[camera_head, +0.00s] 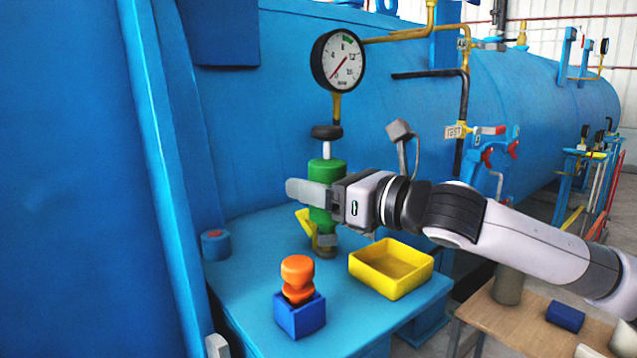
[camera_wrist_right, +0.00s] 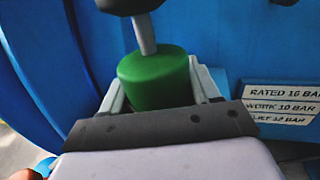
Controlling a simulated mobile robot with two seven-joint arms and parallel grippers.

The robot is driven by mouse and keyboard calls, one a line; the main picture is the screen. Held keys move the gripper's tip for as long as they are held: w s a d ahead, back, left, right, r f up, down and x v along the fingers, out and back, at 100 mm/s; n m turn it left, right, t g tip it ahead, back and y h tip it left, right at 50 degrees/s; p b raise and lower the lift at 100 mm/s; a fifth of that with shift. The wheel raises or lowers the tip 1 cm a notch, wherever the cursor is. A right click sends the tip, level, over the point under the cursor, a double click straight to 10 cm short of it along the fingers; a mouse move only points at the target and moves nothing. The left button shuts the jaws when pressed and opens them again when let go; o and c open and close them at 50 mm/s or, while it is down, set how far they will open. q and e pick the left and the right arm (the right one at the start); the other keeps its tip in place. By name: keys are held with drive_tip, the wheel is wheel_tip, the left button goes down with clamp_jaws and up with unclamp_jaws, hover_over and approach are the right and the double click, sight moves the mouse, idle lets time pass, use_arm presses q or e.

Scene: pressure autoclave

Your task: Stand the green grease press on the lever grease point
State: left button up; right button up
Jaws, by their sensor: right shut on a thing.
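The green grease press (camera_head: 327,171) has a green cylinder, a silver rod and a black round knob on top. It stands upright above the blue table in the head view. My right gripper (camera_head: 308,193) is shut on its green body, coming from the right. In the right wrist view the green body (camera_wrist_right: 155,78) sits between the two grey fingers of the gripper (camera_wrist_right: 158,92). Below the press is a metal fitting (camera_head: 325,249) with a yellow lever (camera_head: 305,221). I cannot tell whether the press touches the fitting. My left gripper does not show.
A yellow tray (camera_head: 418,273), a blue block (camera_head: 300,318) holding an orange knobbed piece (camera_head: 297,272), and a blue round piece (camera_head: 215,245) are on the blue table (camera_head: 250,262). A pressure gauge (camera_head: 338,60) hangs above the press. A wooden table (camera_head: 500,322) stands at lower right.

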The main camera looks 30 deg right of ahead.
drive_tip(key=shift+f+b, duration=0.35)
drive_tip(key=shift+f, duration=0.15)
drive_tip(key=o, duration=1.5)
drive_tip(key=shift+f, duration=0.1)
drive_tip(key=shift+b+v, duration=0.8)
drive_tip(key=shift+v, duration=0.55)
drive_tip(key=shift+b+v, duration=1.85)
drive_tip(key=shift+v, duration=0.3)
drive_tip(key=shift+s, duration=0.1)
